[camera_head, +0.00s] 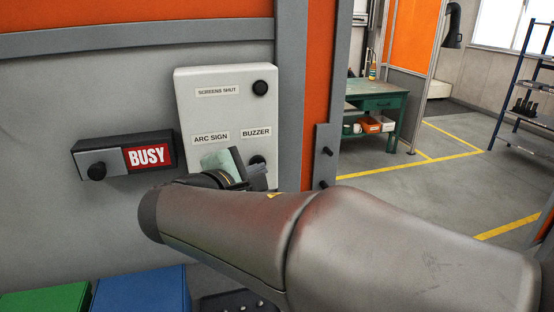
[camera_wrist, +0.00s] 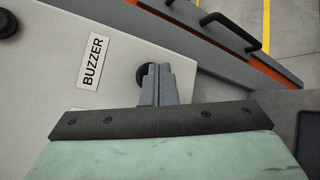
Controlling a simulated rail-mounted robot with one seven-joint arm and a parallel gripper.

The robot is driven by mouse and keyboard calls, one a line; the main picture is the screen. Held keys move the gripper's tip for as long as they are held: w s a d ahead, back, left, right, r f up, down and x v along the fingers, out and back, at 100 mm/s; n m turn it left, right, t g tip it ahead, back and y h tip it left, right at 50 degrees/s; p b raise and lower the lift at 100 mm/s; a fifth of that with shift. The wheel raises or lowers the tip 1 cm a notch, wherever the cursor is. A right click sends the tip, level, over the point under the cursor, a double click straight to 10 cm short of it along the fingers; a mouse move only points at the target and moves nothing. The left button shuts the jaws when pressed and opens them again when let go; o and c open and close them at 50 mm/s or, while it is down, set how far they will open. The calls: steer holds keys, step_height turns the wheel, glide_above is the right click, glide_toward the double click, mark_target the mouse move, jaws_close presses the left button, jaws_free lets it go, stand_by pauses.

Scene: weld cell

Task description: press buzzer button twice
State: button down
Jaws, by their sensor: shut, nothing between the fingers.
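The buzzer button (camera_head: 257,160) is a round black knob under the BUZZER label (camera_head: 256,131) on a pale control box (camera_head: 218,84). In the wrist view the buzzer button (camera_wrist: 143,73) shows partly behind my fingertips, and the BUZZER label (camera_wrist: 92,62) is to its left. My gripper (camera_head: 262,170) is shut and empty, with its tips at or just in front of the lower part of the button. In the wrist view my gripper (camera_wrist: 157,72) overlaps the button's right side. I cannot tell whether the tips touch it.
The box also has a black knob (camera_head: 260,88) by the SCREENS SHUT label and an ARC SIGN label (camera_head: 211,137), whose control is hidden behind my gripper. A BUSY sign box (camera_head: 122,157) with a black knob is at the left. A grey post (camera_head: 291,90) stands right of the box.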

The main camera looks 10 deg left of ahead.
steer(key=shift+s+d, duration=0.35)
steer(key=shift+s, duration=0.25)
steer(key=shift+s+d+b, duration=0.3)
steer(key=shift+s+d, duration=0.05)
steer(key=shift+s, duration=0.4)
steer(key=shift+s+d+b, duration=0.35)
steer(key=shift+s+d, duration=0.05)
steer(key=shift+s, duration=0.3)
steer(key=shift+s+d+b, duration=0.3)
steer(key=shift+s+d, duration=0.05)
steer(key=shift+s, duration=0.4)
stand_by(0.9)
steer(key=s, duration=0.1)
steer(key=s+d, duration=0.1)
steer(key=s, duration=0.1)
steer(key=shift+s+d+p, duration=0.2)
steer(key=shift+d+p, duration=0.15)
steer(key=shift+w, duration=0.1)
steer(key=w+a+p, duration=0.1)
steer(key=w+a, duration=0.3)
steer(key=w, duration=0.3)
steer(key=shift+w, duration=0.3)
